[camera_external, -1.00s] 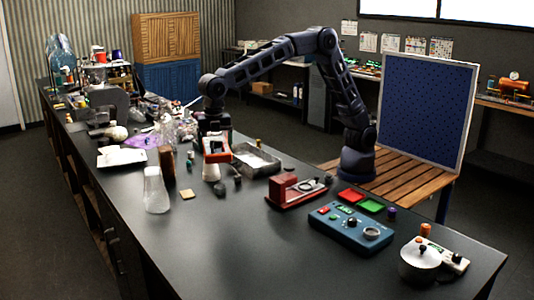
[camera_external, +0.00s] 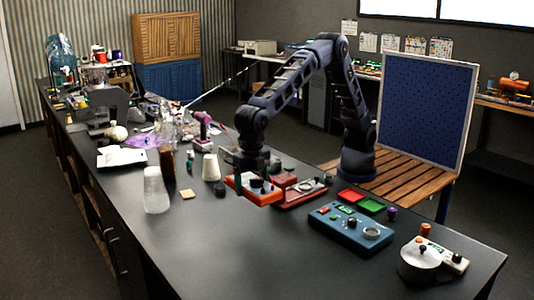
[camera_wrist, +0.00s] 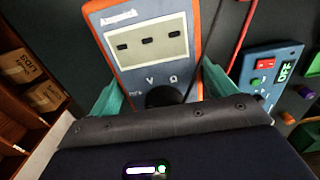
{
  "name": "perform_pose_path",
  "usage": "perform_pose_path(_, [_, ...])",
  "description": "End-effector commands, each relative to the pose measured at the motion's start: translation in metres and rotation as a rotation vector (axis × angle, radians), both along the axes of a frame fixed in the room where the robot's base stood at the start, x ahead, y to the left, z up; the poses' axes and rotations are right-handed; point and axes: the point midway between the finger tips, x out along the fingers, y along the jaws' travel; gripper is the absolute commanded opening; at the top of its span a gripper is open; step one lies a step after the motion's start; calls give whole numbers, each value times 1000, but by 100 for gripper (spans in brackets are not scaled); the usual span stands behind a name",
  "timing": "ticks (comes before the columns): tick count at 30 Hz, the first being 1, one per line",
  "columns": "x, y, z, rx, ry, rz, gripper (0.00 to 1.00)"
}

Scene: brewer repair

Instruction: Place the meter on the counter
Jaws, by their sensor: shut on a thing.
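The meter (camera_external: 262,198) is an orange-framed box with a pale face. In the external view it is near the middle of the dark counter (camera_external: 215,245), just in front of a red device. My gripper (camera_external: 250,176) is above it and shut on it. In the wrist view the meter (camera_wrist: 152,42) shows its display, with the teal fingertips of my gripper (camera_wrist: 160,92) on either side of its lower end. The meter is low over the counter; I cannot tell whether it touches. Its underside is hidden.
The red device (camera_external: 300,193) lies close behind the meter. A white cup (camera_external: 210,168) and a frosted bottle (camera_external: 156,190) stand left. The counter's front middle is clear.

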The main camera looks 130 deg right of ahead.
Motion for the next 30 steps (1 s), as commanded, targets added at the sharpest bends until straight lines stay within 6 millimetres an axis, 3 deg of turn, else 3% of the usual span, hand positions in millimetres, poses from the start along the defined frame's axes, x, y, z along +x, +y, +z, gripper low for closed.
perform_pose_path(12, [0, 0, -86, 0, 1, -1, 46])
perform_pose_path(16, [0, 0, -103, 0, 0, -1, 46])
perform_pose_path(23, [0, 0, -114, 0, -1, -1, 46])
perform_pose_path(30, [0, 0, -144, 0, 0, -1, 46])
